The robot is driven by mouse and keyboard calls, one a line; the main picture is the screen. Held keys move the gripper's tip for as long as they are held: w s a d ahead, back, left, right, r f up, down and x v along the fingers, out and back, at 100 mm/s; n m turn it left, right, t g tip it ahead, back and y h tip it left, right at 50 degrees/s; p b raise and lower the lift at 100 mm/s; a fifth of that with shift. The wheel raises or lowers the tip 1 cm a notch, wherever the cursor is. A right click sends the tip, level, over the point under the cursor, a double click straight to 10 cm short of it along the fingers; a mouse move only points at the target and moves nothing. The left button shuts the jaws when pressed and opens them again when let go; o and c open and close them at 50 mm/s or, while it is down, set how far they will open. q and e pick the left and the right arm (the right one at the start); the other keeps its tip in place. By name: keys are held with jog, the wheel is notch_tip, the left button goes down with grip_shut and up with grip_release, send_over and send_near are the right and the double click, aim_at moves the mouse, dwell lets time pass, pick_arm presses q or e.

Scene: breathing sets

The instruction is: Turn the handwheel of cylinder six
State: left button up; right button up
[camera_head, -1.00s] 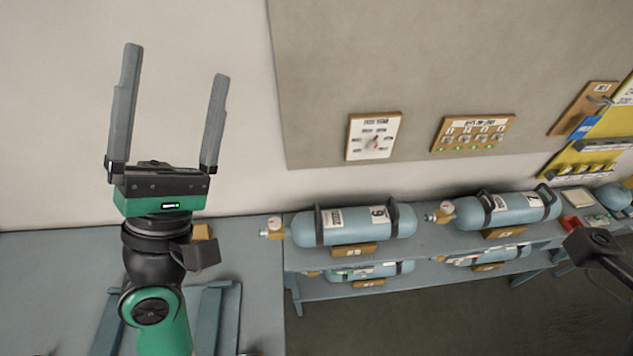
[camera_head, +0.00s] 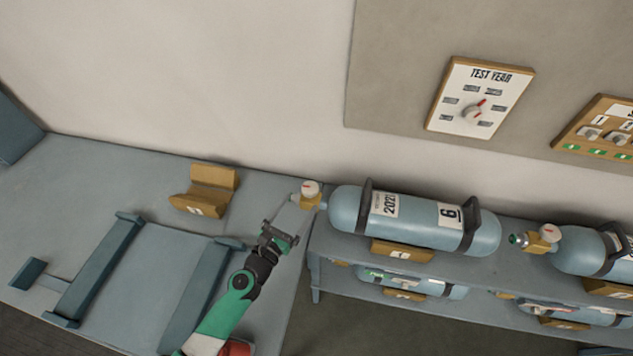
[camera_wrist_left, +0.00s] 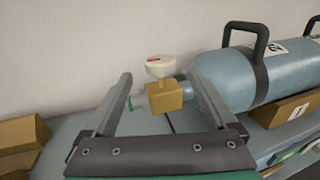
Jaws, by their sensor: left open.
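Cylinder six (camera_head: 425,238) is a pale blue tank marked 6, lying on the upper shelf of the rack. Its brass valve (camera_head: 313,202) is at its left end, with a white handwheel (camera_head: 309,187) with a red mark on top. My left gripper (camera_head: 303,206) is open, and its fingers reach up to the valve. In the left wrist view the handwheel (camera_wrist_left: 160,66) and brass valve (camera_wrist_left: 165,97) appear between the two spread fingers (camera_wrist_left: 161,78), with gaps on both sides. I cannot tell whether a finger touches the valve. My right gripper is out of view.
Another cylinder (camera_head: 590,250) lies to the right, its valve facing cylinder six. More cylinders are on the lower shelf. A wooden cradle (camera_head: 205,190) and a blue-grey frame (camera_head: 95,270) are on the left bench. A test-year dial board (camera_head: 480,97) hangs on the wall above.

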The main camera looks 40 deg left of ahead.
aim_at(314, 182)
pick_arm(q)
jog(key=b+x, duration=0.2)
jog(key=x, duration=0.8)
jog(key=shift+w, duration=0.15)
jog(key=shift+r, duration=0.1)
jog(key=shift+c, duration=0.2)
jog(key=c, duration=1.3)
jog(key=shift+n+y+b, duration=0.3)
jog(key=shift+y+b, duration=0.05)
jog(key=shift+y, duration=0.15)
